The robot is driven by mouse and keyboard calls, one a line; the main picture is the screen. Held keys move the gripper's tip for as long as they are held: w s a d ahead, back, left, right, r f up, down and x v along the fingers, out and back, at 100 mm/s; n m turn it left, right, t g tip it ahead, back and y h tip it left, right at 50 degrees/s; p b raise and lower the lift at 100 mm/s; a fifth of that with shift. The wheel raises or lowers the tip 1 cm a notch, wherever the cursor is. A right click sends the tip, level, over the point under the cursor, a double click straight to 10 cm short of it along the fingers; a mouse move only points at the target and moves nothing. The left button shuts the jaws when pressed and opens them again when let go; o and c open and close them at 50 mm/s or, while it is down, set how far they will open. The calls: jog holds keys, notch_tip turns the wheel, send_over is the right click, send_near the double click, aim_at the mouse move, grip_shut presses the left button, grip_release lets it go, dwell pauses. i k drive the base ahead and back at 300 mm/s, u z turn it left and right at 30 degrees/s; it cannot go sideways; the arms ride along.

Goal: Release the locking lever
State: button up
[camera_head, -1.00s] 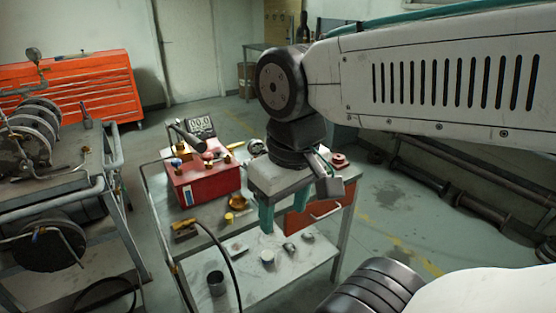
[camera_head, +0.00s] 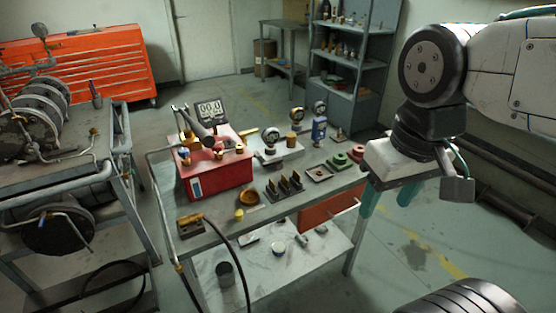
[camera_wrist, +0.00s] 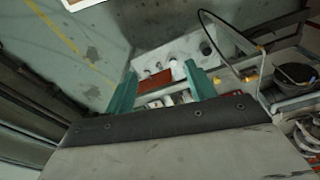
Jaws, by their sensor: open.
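A red box (camera_head: 215,176) with a digital display (camera_head: 210,110) stands at the back left of the workbench (camera_head: 220,228) in the head view. A grey bar-like handle (camera_head: 197,124) and brass fittings sit on top of it. I cannot tell for certain which part is the locking lever. My gripper (camera_head: 387,200) is open and empty, its teal fingers pointing down, off the right end of the bench. In the wrist view my gripper (camera_wrist: 160,72) shows both fingers apart, with the bench beyond and nothing between them. The red box is not clearly seen there.
Gauges (camera_head: 271,136), brass blocks (camera_head: 284,186), green-based parts (camera_head: 338,161) and a small blue device (camera_head: 319,130) crowd the bench top. A black hose (camera_head: 232,256) hangs at its front. A pipe-laden cart (camera_head: 60,170) stands left. Floor right of the bench is clear.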

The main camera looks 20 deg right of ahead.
aim_at(279, 160)
jog(key=z, duration=0.6)
jog(key=k, duration=1.35)
jog(key=z, duration=0.25)
jog(key=i, duration=0.4)
jog(key=u, duration=1.05)
jog(key=i, duration=1.4)
jog(key=z, duration=0.4)
